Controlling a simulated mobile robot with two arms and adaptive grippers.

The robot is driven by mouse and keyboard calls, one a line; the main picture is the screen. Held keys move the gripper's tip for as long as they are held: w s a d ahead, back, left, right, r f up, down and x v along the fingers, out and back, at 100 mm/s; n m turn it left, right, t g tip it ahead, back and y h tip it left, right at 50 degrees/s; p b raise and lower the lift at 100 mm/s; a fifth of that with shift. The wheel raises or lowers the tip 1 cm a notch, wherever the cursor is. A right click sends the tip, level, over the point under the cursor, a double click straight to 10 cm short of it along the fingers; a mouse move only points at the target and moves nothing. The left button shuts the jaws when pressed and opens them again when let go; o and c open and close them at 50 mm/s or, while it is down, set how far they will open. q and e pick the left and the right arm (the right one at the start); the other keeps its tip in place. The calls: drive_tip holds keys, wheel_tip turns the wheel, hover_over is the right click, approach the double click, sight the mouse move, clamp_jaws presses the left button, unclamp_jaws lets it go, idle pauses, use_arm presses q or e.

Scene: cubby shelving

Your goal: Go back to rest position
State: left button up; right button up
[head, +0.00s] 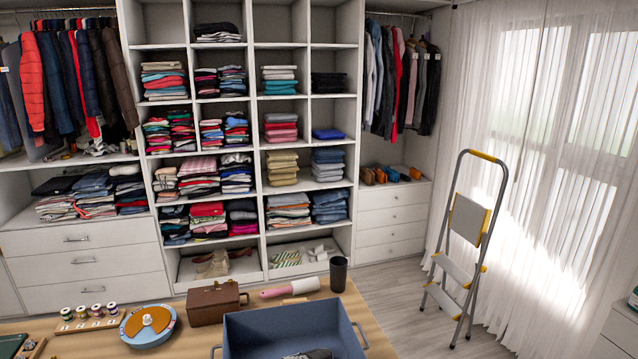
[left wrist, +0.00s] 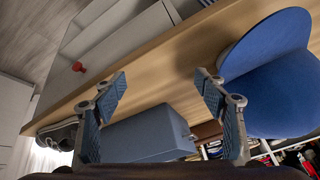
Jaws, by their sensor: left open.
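My left gripper (left wrist: 162,80) shows only in the left wrist view. Its two fingers stand wide apart with nothing between them. A wooden surface edge (left wrist: 160,70) runs slantwise behind the fingers. A blue box-like thing (left wrist: 150,137) lies beyond and below the gap, apart from the fingertips as far as I can tell. My right gripper is in neither view. In the head view neither gripper shows above the wooden table (head: 390,340).
The table holds a blue bin (head: 290,330) with a dark thing partly cut off, a brown case (head: 215,303), a blue round item (head: 148,325), a dark cup (head: 338,274) and small jars. Cubby shelving (head: 255,130) stands behind. A stepladder (head: 467,230) stands right. A large blue curved thing (left wrist: 275,85) is beside my left gripper.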

use_arm(q)
drive_tip(key=s+d+f+g+h, duration=0.1)
drive_tip(key=s+d+f+g, duration=0.15)
drive_tip(key=s, duration=0.45)
wheel_tip(320, 180, down, 34)
drive_tip(key=s+g+b, duration=0.1)
drive_tip(key=s+b, duration=0.1)
drive_tip(key=b, duration=0.5)
drive_tip(key=s+a+f+g+b, duration=0.1)
drive_tip(key=s+a+f+b, duration=0.2)
drive_tip(key=s+f, duration=1.3)
wheel_tip(320, 180, down, 4)
drive_tip(key=shift+a+r+b, duration=0.1)
drive_tip(key=shift+a+b, duration=0.1)
drive_tip(key=shift+b, duration=0.6)
